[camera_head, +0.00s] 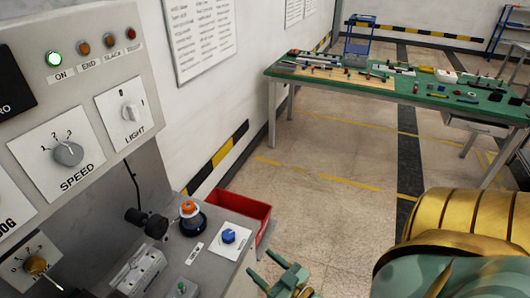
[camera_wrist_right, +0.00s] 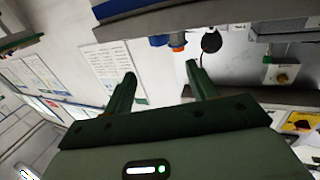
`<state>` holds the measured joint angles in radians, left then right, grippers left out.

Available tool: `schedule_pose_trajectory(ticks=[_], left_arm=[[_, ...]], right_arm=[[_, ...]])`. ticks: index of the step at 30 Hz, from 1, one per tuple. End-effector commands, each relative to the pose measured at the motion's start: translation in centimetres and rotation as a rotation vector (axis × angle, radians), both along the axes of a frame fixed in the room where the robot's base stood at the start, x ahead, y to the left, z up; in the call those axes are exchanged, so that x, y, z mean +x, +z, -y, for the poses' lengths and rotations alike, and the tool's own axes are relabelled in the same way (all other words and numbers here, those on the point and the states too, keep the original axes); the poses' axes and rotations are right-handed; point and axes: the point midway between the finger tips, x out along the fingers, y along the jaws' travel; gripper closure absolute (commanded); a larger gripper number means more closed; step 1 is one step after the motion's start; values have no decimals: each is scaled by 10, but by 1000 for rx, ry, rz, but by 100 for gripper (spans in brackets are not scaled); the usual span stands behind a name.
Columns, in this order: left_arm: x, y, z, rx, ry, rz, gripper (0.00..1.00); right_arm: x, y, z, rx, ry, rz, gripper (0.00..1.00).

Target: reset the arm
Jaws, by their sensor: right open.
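My right gripper (camera_head: 266,267) shows at the bottom of the head view, with its green fingers apart and nothing between them. It is just right of the grey control console, near the blue knob (camera_head: 228,236) on its white plate, and apart from it. My gold and green right arm fills the lower right of the head view. My left gripper is not in view.
The console panel (camera_head: 95,85) stands at the left, with a speed knob (camera_head: 68,153) and a light switch (camera_head: 131,112). An orange-topped control (camera_head: 189,209) and a red bin (camera_head: 235,205) are near the gripper. A green workbench (camera_head: 420,98) stands far back; open floor lies between.

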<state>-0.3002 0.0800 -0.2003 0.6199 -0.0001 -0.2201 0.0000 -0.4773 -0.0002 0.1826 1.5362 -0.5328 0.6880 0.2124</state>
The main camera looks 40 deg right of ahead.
Motion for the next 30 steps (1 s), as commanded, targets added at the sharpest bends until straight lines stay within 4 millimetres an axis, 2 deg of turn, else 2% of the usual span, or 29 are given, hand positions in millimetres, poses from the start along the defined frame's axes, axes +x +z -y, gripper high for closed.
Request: schedule_pose_trajectory(ticks=[11, 14, 17, 20, 21, 23, 24, 27, 30], left_arm=[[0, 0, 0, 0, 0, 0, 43], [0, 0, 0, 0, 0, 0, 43], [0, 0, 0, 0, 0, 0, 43], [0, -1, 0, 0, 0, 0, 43], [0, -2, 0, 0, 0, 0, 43], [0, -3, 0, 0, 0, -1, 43], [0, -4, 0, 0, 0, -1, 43], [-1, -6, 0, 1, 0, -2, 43], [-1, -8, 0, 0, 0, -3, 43]], right_arm=[[0, -1, 0, -6, 0, -2, 43], [-1, -14, 4, -47, -22, -63, 43], [-20, -64, 6, -80, -53, -235, 43], [-58, -137, -4, -106, -53, -486, 43], [-79, -167, -10, -117, -43, -599, 43], [-114, -209, -20, -138, -16, -767, 43], [-139, -234, -27, -153, 7, -875, 43], [-206, -282, -39, -193, 74, -1125, 43], [-265, -310, -44, -231, 139, -1326, 43]])
